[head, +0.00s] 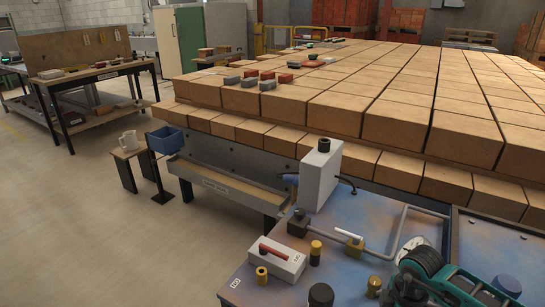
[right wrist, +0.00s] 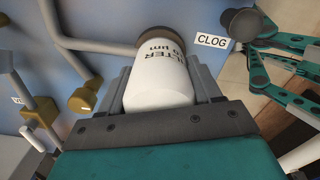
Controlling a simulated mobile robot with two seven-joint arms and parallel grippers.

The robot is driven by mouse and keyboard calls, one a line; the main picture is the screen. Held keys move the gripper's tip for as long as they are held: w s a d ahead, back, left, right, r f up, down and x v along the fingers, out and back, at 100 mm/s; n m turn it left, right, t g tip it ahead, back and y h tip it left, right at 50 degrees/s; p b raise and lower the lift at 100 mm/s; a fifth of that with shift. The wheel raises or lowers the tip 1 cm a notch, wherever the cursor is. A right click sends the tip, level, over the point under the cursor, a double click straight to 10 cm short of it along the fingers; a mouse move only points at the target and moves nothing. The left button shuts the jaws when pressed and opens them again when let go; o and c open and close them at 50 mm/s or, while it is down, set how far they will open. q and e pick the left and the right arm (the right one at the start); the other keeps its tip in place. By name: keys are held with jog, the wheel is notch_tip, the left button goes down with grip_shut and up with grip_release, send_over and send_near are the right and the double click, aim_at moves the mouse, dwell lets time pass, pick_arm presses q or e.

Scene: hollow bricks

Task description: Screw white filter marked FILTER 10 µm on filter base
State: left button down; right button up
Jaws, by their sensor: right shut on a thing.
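The white filter (right wrist: 158,88) with black FILTER and µm lettering fills the middle of the right wrist view. My right gripper (right wrist: 165,78) is shut on it, with a grey finger along each side. The brown, round filter base (right wrist: 152,36) is at the filter's far end, beside a grey pipe. The filter lines up with it and seems to meet it; I cannot tell how far it is screwed in. Teal, forked linkages of my left gripper (right wrist: 245,62) show at the right, spread apart and empty. In the head view my arms hide much of this spot.
A CLOG label (right wrist: 211,40) and a dark knob (right wrist: 241,22) are close to the filter. A brass valve (right wrist: 84,98) is at the left. In the head view a white box (head: 319,175), pipes and a red-handled box (head: 277,260) stand on the blue bench (head: 350,282).

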jog(key=shift+s+a, duration=0.1)
jog(key=shift+s, duration=0.05)
jog(key=shift+r+m+p, duration=0.1)
jog(key=shift+m+p, duration=0.6)
jog(key=shift+p, duration=0.05)
jog(key=shift+m+p, duration=0.4)
jog(key=shift+m, duration=0.3)
pick_arm(q)
notch_tip(320, 180, up, 2)
jog(key=shift+r, duration=0.1)
pick_arm(e)
jog(key=shift+f, duration=0.2)
jog(key=o, duration=1.3)
jog(key=shift+o, duration=0.2)
jog(key=shift+r, duration=0.1)
pick_arm(q)
jog(key=shift+y, duration=0.5)
jog(key=a+f, duration=0.1)
jog(key=s+a+f+p, duration=0.1)
jog(key=shift+s+a+f, duration=0.25)
jog(key=shift+a+f, duration=0.15)
pick_arm(e)
notch_tip(320, 180, up, 13)
jog(key=shift+f, duration=0.1)
